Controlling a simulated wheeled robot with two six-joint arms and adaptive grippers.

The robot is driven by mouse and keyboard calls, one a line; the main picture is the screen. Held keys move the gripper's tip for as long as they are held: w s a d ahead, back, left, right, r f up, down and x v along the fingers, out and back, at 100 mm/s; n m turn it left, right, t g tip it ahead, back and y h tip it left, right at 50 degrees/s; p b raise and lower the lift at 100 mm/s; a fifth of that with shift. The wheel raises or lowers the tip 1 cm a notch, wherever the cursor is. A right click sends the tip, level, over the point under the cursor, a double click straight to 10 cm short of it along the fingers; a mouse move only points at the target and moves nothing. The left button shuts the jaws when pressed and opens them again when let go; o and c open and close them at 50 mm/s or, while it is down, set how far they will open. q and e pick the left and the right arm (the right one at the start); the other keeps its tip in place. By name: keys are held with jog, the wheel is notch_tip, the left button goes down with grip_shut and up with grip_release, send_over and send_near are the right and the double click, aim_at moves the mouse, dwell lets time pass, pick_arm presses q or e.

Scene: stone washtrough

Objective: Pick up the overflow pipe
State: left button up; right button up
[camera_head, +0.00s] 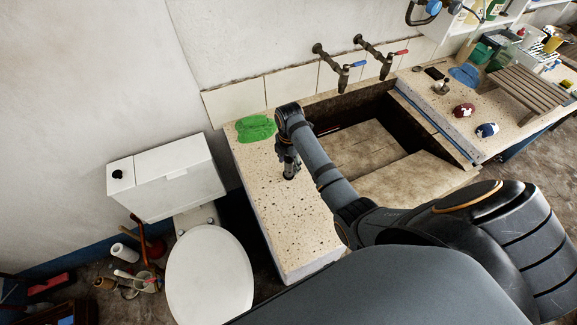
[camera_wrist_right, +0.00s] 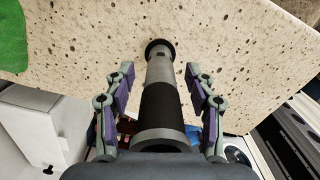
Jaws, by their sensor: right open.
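The overflow pipe (camera_wrist_right: 160,102) is a grey tube with a black sleeve and a dark flange at its far end. It stands on the speckled stone ledge (camera_head: 285,215) left of the basin; in the head view its lower part (camera_head: 291,171) shows just below my right gripper (camera_head: 287,157). In the right wrist view my right gripper (camera_wrist_right: 160,72) is open, with one finger on each side of the pipe and a visible gap on both sides. My left gripper is not in view.
A green cloth (camera_head: 256,129) lies on the ledge behind the gripper. A white toilet (camera_head: 208,275) stands left of the ledge. Two wall taps (camera_head: 338,68) hang above the basin (camera_head: 365,150). A wooden rack (camera_head: 525,92) sits on the right counter. The ledge's front part is clear.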

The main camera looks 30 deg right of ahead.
jog(key=shift+s+a, duration=0.1)
jog(key=shift+r, duration=0.1)
jog(key=shift+c, duration=2.1)
grip_shut()
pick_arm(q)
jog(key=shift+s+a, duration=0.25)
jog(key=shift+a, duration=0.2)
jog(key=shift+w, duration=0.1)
